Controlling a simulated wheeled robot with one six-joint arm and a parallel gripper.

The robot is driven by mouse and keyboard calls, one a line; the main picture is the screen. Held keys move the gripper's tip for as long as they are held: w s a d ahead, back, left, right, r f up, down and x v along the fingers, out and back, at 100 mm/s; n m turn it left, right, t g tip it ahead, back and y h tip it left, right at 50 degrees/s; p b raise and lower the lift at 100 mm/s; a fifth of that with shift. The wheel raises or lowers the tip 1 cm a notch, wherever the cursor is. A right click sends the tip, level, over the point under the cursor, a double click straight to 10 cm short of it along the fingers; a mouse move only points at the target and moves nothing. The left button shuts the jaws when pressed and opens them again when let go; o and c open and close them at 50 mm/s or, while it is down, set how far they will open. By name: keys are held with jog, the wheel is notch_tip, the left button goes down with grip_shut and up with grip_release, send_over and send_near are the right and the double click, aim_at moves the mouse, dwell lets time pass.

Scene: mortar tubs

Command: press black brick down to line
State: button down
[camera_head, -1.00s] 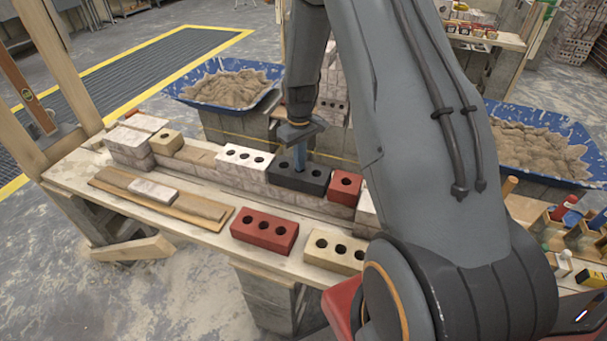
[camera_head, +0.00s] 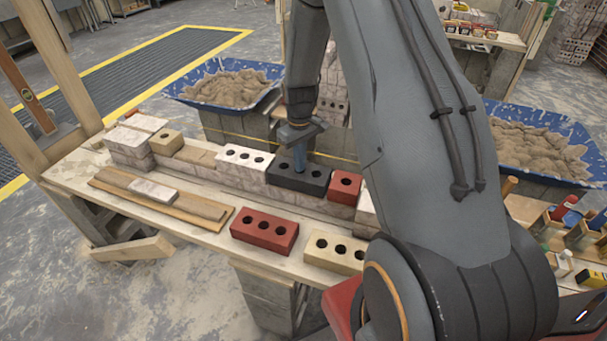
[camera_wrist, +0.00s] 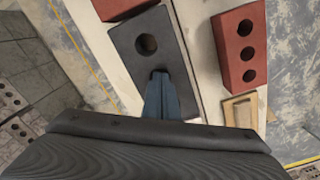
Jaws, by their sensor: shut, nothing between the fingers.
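The black brick (camera_head: 313,181) with round holes lies on the low brick wall, between a white brick (camera_head: 245,157) and a small red brick (camera_head: 345,188). My gripper (camera_head: 300,166) is shut and empty, pointing down at the middle of the black brick's top. In the wrist view the fingertips (camera_wrist: 160,78) lie over the black brick (camera_wrist: 140,28), at its middle hole. Whether they touch the top or sit in the hole I cannot tell. A yellow line (camera_head: 235,136) runs behind the wall; in the wrist view the line (camera_wrist: 80,48) passes left of the brick.
A red brick (camera_head: 264,231) and a cream brick (camera_head: 335,250) lie on the bench in front of the wall. Wooden boards (camera_head: 160,199) lie at the left. Blue mortar tubs (camera_head: 268,98) stand behind. My arm hides the wall's right end.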

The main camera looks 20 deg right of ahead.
jog(key=shift+s, duration=0.1)
jog(key=shift+r+p, duration=1.45)
jog(key=shift+r, duration=1.05)
jog(key=shift+a+r, duration=0.1)
jog(key=s+a+r+m, duration=0.1)
jog(key=s+a+r, duration=0.2)
jog(key=s, duration=0.4)
jog(key=s+a+r+m+t+b, duration=0.1)
jog(key=s+a+r, duration=0.3)
jog(key=s+r, duration=0.2)
jog(key=s+a+r+m+b, duration=0.1)
jog(key=s+a+r, duration=0.2)
jog(key=s, duration=0.6)
jog(key=shift+s+a+r, duration=0.35)
jog(key=shift+a+r, duration=0.05)
jog(key=shift+r, duration=0.35)
